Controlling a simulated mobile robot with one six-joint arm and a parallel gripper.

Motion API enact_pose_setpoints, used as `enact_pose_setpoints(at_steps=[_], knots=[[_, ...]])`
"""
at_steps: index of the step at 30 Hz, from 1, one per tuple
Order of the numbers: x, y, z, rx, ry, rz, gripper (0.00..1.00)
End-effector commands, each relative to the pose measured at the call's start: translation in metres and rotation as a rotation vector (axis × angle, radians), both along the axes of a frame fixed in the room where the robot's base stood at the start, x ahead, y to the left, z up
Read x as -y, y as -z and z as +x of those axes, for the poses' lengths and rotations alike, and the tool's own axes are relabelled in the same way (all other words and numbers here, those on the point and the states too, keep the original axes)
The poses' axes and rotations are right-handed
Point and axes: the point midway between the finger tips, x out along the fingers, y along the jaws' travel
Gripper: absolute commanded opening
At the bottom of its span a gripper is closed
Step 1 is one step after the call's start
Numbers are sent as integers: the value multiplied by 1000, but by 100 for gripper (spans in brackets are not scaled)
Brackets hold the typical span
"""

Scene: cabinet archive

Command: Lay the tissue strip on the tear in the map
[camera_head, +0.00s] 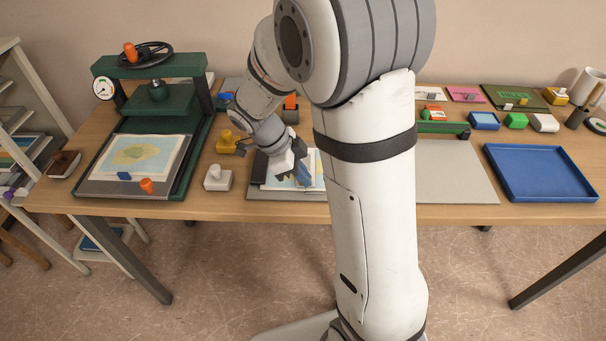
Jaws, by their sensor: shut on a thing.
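My gripper (299,172) points down over a sheet with map-like colours (317,165) on the grey board at the table's middle. It is shut on a small blue piece (304,177). I cannot tell whether this piece is part of the tissue strip; no strip shows clearly. My arm hides the sheet's right side, and the tear cannot be made out. Another map (135,153), with a yellow-green land shape, lies on the bed of the green press at the left.
The green press (158,92) stands left, with blue and orange pieces on its bed. A white weight (217,178) and yellow weight (228,142) sit left of my gripper. A blue tray (541,196) stands right. The grey board (465,178) is bare right of my arm.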

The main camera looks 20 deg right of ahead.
Motion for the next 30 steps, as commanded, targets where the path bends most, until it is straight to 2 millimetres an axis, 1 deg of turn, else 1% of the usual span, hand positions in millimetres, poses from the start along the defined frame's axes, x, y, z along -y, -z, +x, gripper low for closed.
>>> enact_pose_setpoints(at_steps=[3, 4, 12, 17, 19, 30], knots=[[0, 4, 0, 0, 1, 0, 0], [0, 2, 0, 0, 1, 0, 8], [1, 2, 0, 0, 1, 0, 30], [0, 2, 0, 0, 1, 0, 31], [0, 2, 0, 0, 1, 0, 27], [0, 2, 0, 0, 1, 0, 27]])
